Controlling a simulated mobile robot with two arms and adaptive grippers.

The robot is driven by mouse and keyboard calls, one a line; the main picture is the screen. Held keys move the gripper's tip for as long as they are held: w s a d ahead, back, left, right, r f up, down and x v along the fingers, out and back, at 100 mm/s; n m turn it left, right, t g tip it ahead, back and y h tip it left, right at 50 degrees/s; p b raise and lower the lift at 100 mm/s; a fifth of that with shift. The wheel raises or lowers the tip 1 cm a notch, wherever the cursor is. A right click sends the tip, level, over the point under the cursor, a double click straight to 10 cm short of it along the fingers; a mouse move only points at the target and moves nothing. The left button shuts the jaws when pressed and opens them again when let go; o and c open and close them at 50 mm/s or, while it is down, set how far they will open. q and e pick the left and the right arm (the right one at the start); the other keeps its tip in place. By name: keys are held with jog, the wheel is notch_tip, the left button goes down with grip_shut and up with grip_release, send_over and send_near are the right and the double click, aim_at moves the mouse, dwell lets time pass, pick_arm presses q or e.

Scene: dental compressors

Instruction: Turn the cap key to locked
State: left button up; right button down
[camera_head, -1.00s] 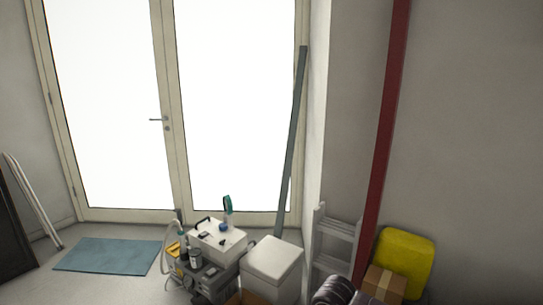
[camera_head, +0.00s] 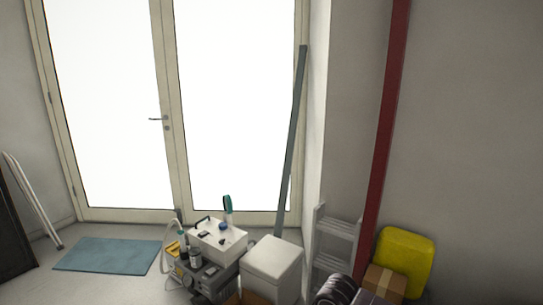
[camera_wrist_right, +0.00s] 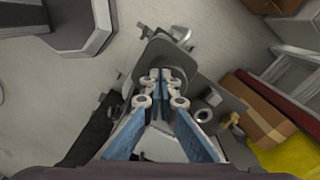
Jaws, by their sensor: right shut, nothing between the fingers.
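My right gripper (camera_wrist_right: 160,76) fills the middle of the right wrist view. Its blue-grey fingers are shut against each other with nothing between them. It hangs over the floor beside a dark grey part, which I cannot identify. In the head view, a small white unit (camera_head: 214,244) with small items on top stands on grey equipment (camera_head: 212,274) at the bottom centre. A green-headed item (camera_head: 227,204) stands upright at its back. I cannot make out a cap key or its position in either view. My left gripper is not in view.
A white bin (camera_head: 272,264) stands right of the unit. A grey ladder (camera_head: 336,240), a cardboard box (camera_head: 385,281) and a yellow case (camera_head: 404,260) crowd the right. A blue mat (camera_head: 108,255) lies on open floor at left. Glass doors (camera_head: 235,110) stand behind.

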jog(key=shift+w+d, duration=0.15)
jog(key=shift+d, duration=0.15)
dwell(0.5)
jog(key=shift+b, duration=0.4)
jog(key=shift+w+b, duration=0.3)
jog(key=shift+b, duration=0.6)
jog(key=shift+w+b, duration=0.35)
jog(key=shift+b, duration=1.05)
jog(key=shift+w, duration=0.1)
jog(key=shift+w+a+b, duration=0.15)
jog(key=shift+a+b, duration=0.15)
jog(key=shift+b, duration=0.15)
notch_tip(320, 180, up, 6)
jog(key=p, duration=0.3)
